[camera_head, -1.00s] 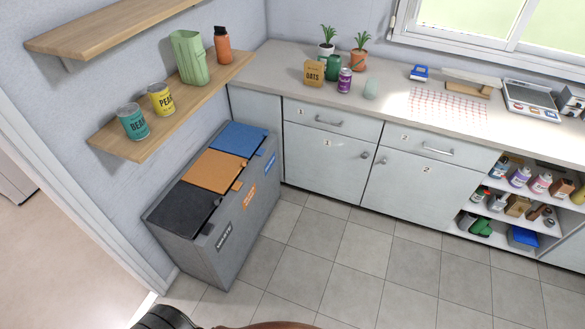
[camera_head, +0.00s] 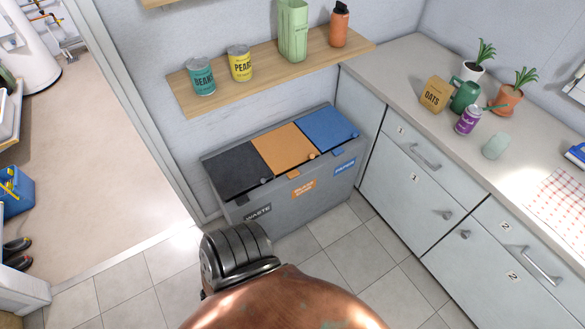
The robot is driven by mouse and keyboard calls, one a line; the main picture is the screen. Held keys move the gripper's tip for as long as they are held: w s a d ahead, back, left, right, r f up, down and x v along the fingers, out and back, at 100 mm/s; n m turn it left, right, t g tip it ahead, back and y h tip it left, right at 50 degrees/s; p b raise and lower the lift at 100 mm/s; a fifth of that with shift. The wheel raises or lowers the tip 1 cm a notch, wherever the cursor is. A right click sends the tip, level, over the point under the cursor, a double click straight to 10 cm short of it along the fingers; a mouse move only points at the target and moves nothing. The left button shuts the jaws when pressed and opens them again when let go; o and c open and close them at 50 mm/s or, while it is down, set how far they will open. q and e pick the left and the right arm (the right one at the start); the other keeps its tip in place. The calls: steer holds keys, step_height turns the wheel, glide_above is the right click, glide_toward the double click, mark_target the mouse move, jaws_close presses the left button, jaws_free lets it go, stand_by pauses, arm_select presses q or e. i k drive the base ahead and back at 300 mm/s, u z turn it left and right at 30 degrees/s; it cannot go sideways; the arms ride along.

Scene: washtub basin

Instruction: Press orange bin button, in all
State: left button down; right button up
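A grey sorting bin unit (camera_head: 285,212) stands on the floor below the wall shelf. Its orange lid (camera_head: 281,148) is shut and lies between a black lid (camera_head: 236,170) and a blue lid (camera_head: 326,134). A small orange button (camera_head: 311,154) sits at the front right corner of the orange lid, above an orange label (camera_head: 303,188). A small blue button (camera_head: 355,134) and a dark button (camera_head: 265,181) sit by the other lids. A copper-coloured body and a dark ribbed part of mine fill the bottom middle. Neither gripper is in view.
A wooden shelf (camera_head: 275,68) above the bins holds two cans, a green container (camera_head: 293,30) and an orange bottle (camera_head: 339,24). Cabinets and a counter (camera_head: 405,62) stand at the right. Tiled floor (camera_head: 343,247) lies open before the bins; a doorway opens at left.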

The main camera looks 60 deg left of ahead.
mark_target(294, 173)
steer(key=u, duration=0.7)
steer(key=i, duration=0.8)
steer(key=u, duration=1.25)
steer(key=i, duration=0.25)
steer(key=u, duration=0.15)
